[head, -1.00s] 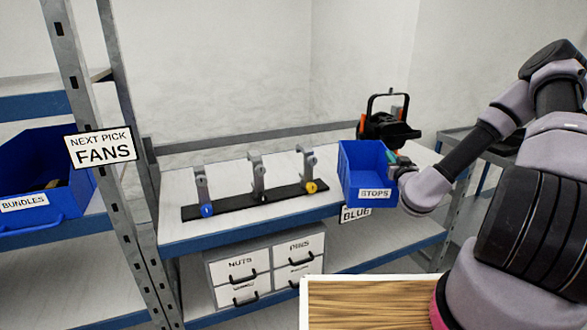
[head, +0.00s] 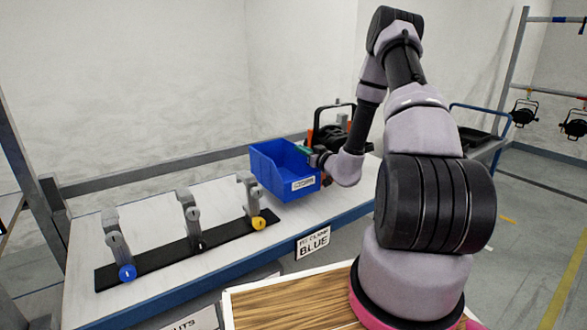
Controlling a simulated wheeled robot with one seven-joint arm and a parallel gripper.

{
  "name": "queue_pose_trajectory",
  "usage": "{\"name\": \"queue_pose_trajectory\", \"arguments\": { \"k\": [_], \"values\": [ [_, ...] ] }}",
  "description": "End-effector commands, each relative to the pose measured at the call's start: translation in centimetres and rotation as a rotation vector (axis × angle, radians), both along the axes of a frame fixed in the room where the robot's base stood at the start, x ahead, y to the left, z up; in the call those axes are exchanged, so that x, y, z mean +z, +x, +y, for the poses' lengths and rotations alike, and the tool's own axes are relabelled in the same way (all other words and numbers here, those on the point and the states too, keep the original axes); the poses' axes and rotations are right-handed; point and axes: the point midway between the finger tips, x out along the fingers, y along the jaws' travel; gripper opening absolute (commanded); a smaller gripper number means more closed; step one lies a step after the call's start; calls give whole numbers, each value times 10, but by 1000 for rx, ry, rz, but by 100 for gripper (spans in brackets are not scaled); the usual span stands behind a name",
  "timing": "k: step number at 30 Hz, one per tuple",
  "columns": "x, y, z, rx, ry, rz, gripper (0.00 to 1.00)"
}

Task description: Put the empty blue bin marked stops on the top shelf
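The blue bin (head: 272,178) is in the middle of the head view, upright, with its open top showing an empty inside. A white label (head: 303,184) is on its front; its word is too small to read now, but it read STOPS earlier. My gripper (head: 307,151) is at the bin's right rear rim and appears shut on it; the fingertips are mostly hidden. The bin appears over the white shelf board (head: 222,262), behind its blue front edge. I cannot tell whether its base touches the board.
A black stand (head: 200,245) with several grey clamps is left of the bin. A black and orange lamp (head: 333,128) stands close behind my gripper. An edge sign reads BLUE (head: 313,243). A wooden top (head: 290,305) is in front.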

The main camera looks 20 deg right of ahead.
Motion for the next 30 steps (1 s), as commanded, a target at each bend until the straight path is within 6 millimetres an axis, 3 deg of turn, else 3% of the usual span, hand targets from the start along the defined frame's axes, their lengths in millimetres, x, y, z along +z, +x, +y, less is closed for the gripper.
{"name": "queue_pose_trajectory", "arguments": {
  "k": [12,23,24,25,30],
  "values": [
    [-48,0,0,-1,0,-1,0],
    [-51,0,0,-2,0,-2,0],
    [-51,0,0,-1,-1,-1,12],
    [-51,0,0,-1,-2,-2,17],
    [-51,0,0,-1,-1,-1,17]
  ]
}}
